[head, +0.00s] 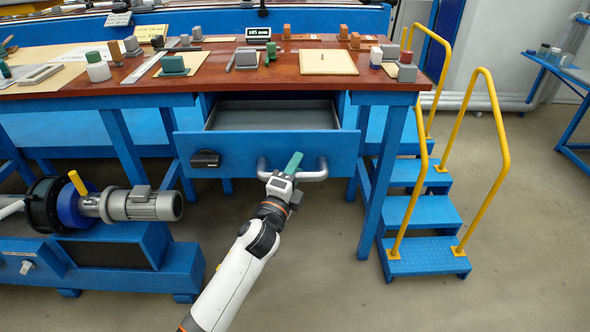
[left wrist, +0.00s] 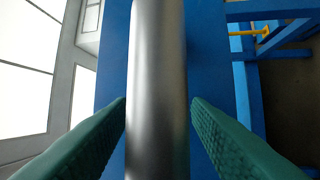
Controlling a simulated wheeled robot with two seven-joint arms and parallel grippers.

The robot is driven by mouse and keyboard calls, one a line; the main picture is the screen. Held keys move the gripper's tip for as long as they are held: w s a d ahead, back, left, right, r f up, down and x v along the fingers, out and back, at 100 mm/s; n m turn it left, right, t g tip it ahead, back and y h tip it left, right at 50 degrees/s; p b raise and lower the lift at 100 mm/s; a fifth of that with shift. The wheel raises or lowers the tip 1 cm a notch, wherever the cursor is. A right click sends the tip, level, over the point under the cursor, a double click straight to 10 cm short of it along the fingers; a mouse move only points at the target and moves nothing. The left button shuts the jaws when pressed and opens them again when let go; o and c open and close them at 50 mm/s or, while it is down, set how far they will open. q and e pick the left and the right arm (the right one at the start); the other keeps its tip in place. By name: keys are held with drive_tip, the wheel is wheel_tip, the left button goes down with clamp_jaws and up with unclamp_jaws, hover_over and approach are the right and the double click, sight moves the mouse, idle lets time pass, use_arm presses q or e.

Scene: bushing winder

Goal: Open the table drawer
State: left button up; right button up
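The blue table drawer (head: 235,147) stands pulled out from under the wooden table top, and its empty grey inside shows. A grey tubular handle (head: 318,170) is on its front. The gripper is shut on the handle. My right gripper is not in view.
The wooden table top (head: 235,78) bears blocks, boards and small tools. Blue steps (head: 425,212) with yellow rails stand to the right. A grey motor (head: 140,204) on a blue base is at the left. The floor in front of the drawer is clear.

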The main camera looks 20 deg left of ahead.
use_arm(q)
drive_tip(key=v, duration=1.2)
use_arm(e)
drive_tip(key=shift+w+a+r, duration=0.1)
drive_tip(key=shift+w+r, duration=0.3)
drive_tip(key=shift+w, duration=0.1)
use_arm(q)
drive_tip(key=shift+f, duration=0.15)
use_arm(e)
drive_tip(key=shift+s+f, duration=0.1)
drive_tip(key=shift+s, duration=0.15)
